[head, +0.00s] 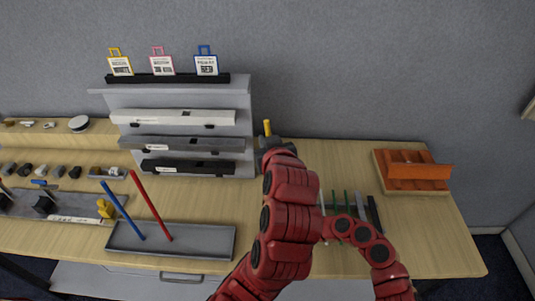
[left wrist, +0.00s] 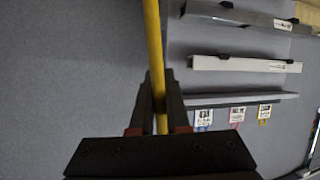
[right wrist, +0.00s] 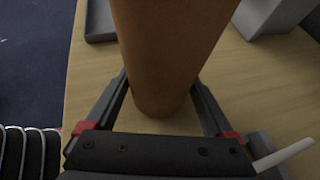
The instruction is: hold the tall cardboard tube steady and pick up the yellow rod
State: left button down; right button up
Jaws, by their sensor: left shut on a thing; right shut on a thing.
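The yellow rod (left wrist: 155,50) runs between the fingers of my left gripper (left wrist: 158,95), which is shut on it. In the head view only a short piece of the rod (head: 267,128) shows above my left gripper (head: 270,144). The tall brown cardboard tube (right wrist: 170,50) stands on the table between the fingers of my right gripper (right wrist: 165,100), which is shut on it near its lower end. In the head view my left arm hides the tube and my right gripper. I cannot tell whether the rod's lower end is inside the tube.
A grey tray (head: 120,245) at the front left has a blue rod (head: 125,215) and a red rod (head: 150,205) standing in it. A grey stepped rack (head: 245,125) stands behind. An orange rack (head: 420,171) is at right. Green and dark sticks (head: 346,200) lie near my right arm.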

dwell(0.3)
jog(key=o, duration=0.7)
jog(key=v, duration=1.1)
jog(key=shift+d, duration=0.2)
jog(key=shift+s+d+r, duration=0.15)
jog(key=shift+s+d, duration=0.05)
jog(key=shift+d, duration=0.05)
